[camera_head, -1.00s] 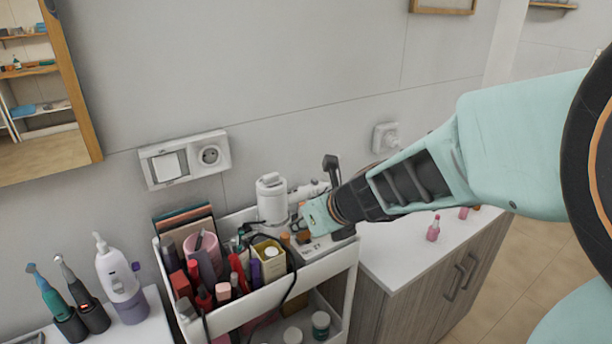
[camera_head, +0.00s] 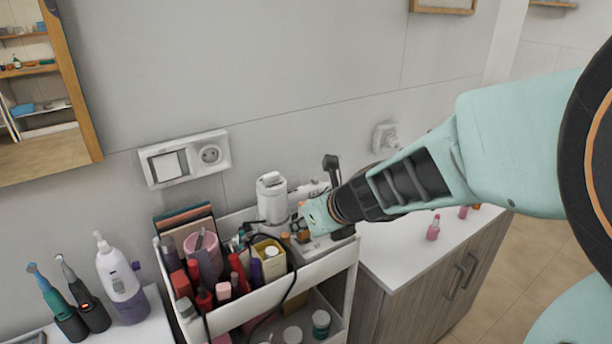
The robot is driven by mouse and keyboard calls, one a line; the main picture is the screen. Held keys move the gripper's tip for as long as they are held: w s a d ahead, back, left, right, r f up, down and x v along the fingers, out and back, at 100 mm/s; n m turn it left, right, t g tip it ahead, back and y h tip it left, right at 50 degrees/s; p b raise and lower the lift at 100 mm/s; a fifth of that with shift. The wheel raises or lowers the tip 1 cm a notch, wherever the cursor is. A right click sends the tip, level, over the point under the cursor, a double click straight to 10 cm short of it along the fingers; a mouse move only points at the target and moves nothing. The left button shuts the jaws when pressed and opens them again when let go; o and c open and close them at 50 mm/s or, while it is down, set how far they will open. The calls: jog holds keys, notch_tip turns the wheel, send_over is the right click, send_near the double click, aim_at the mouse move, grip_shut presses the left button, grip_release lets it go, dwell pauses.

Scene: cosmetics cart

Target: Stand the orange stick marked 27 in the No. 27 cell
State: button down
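My gripper (camera_head: 310,226) reaches in from the right over the right end of the white cart's top tray (camera_head: 322,268). Its fingertips point left and down and are small and partly hidden, so I cannot tell whether they are open or shut. A small orange-brown piece (camera_head: 304,236) shows right at the fingertips; I cannot tell whether it is held or stands there. Another orange-brown top (camera_head: 286,238) shows just left of it. No number 27 is readable on any stick, and the numbered cells cannot be made out.
The tray is crowded with red tubes (camera_head: 238,266), a yellow box (camera_head: 270,262) and a pink cup (camera_head: 202,248). A white canister (camera_head: 271,196) stands behind, close to my gripper. A black cable hangs over the tray's front. A counter (camera_head: 400,252) with pink bottles (camera_head: 433,228) stands right.

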jog(key=shift+f+b, duration=1)
jog(key=shift+f, duration=0.1)
jog(key=c, duration=1.7)
grip_release()
jog(key=shift+s, duration=0.1)
